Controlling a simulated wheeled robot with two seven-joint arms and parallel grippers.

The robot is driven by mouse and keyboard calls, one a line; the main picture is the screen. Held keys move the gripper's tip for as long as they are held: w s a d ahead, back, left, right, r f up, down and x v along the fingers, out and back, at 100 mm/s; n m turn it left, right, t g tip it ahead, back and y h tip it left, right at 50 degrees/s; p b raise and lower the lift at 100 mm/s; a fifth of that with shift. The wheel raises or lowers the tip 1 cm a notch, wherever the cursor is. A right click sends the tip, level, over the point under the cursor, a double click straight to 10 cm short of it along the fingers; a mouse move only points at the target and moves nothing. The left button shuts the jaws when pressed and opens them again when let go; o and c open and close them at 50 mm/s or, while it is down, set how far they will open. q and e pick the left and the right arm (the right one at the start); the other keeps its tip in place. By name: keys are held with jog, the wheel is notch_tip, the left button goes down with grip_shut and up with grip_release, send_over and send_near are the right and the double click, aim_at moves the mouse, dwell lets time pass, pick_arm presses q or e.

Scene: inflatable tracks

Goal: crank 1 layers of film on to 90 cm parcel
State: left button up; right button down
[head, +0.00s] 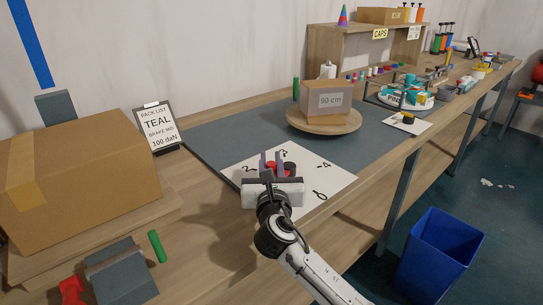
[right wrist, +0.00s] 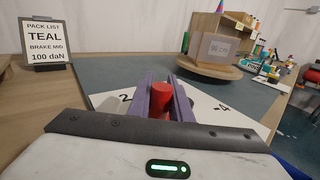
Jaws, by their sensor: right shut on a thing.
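The 90 cm parcel (head: 325,101) is a brown box on a round wooden turntable (head: 345,123); both also show in the right wrist view, the parcel (right wrist: 216,48) at upper right. A white dial card (head: 325,179) with numbers around it lies on the bench nearer to me. My right gripper (head: 272,165) is over this card, its purple fingers shut on a red crank knob (right wrist: 161,100). The crank's arm and hub are mostly hidden by the gripper. My left gripper is not in view.
A pack list sign (head: 158,128) reads TEAL, BRAKE MID, 100 daN. A large carton (head: 95,175) stands at left. A green cylinder (head: 296,88) is behind the turntable. A wooden shelf (head: 360,48) and teal parts fill the far bench. A blue bin (head: 440,255) stands on the floor.

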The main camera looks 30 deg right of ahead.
jog(key=c, duration=1.6)
grip_release()
jog(key=shift+s, duration=0.1)
jog(key=shift+s+a, duration=0.25)
jog(key=shift+s, duration=0.05)
jog(key=v, duration=0.9)
jog(key=shift+s, duration=0.15)
